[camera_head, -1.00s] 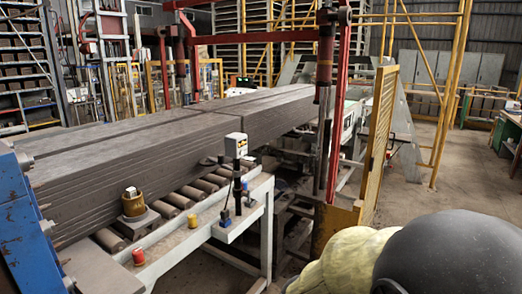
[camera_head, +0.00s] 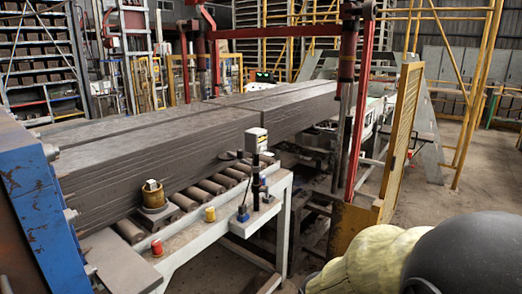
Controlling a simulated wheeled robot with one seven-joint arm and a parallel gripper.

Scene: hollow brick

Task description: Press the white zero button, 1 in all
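I cannot make out a white zero button. A small white box (camera_head: 256,141) stands on a dark post above the right part of the grey bench. A smaller white block (camera_head: 152,186) sits on top of a brownish-yellow cylinder (camera_head: 153,199) at the left end of the rollers. Both are too small to show any buttons or markings clearly. My gripper is not in view.
The grey bench (camera_head: 205,246) carries a red piece (camera_head: 157,247), a yellow piece (camera_head: 210,214) and a blue-based piece (camera_head: 242,214). Dark slabs (camera_head: 150,165) lie behind it. A pale yellow lobed object (camera_head: 358,264) and a dark rounded object (camera_head: 470,258) fill the lower right.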

